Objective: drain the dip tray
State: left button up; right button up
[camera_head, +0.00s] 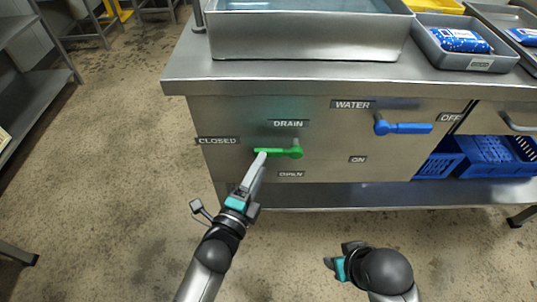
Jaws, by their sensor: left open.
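The dip tray (310,38) is a steel basin on the steel counter, with a little of the liquid in it (302,5) showing at the top edge. Below it on the front panel is the green drain lever (279,153), lying level and pointing left toward the CLOSED label (218,140). The OPEN label (291,174) is below the lever. My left gripper (260,157) is open at the left end of the green lever; whether it touches is unclear. My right gripper (336,265) is low in front of the counter, apart from everything; its fingers are mostly hidden.
A blue water lever (408,128) points right toward the OFF label (450,117). A small grey tray (430,48) holds a blue packet (461,40). Blue crates (490,155) stand on the lower shelf at right. The floor at left is clear, beside a grey rack (40,95).

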aim_at(269, 156)
pick_arm(q)
jog(key=shift+b+x, duration=0.75)
jog(key=shift+x, duration=2.1)
pick_arm(e)
jog(key=shift+s+r+t, duration=0.1)
jog(key=shift+r+t, duration=0.2)
jog(key=shift+r, duration=1.65)
pick_arm(q)
jog(key=shift+c, duration=0.2)
grip_shut()
